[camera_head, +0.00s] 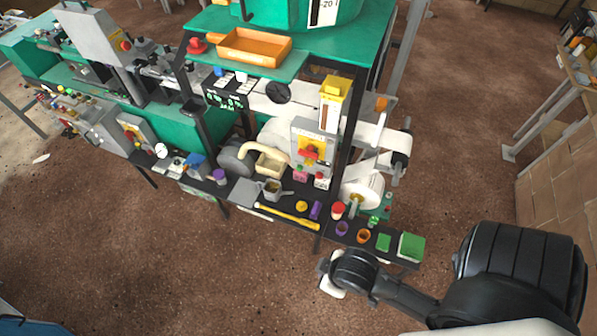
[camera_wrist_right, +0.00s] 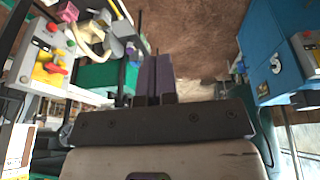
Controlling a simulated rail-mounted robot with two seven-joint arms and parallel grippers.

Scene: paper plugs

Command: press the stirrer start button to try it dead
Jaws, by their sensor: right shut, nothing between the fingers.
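A grey control box (camera_head: 314,146) with a yellow panel and red rotary handle stands at the front of the bench in the head view. A pink button box (camera_head: 299,173) and a red-topped button box (camera_head: 321,181) sit just below it. I cannot tell which is the stirrer start button. The right wrist view shows a similar yellow-panelled box (camera_wrist_right: 50,57) at left, with a pink piece (camera_wrist_right: 67,11) above it. My right gripper (camera_wrist_right: 154,62) is shut and empty, its dark purple fingers together, apart from the boxes. My left gripper is out of view.
The black bench edge holds a yellow bar (camera_head: 288,216), a red-lidded jar (camera_head: 338,210), orange and purple cups, and green blocks (camera_head: 411,246). A white paper roll (camera_head: 362,190) stands right of the control box. A blue cabinet (camera_wrist_right: 275,55) shows in the wrist view. The floor in front is clear.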

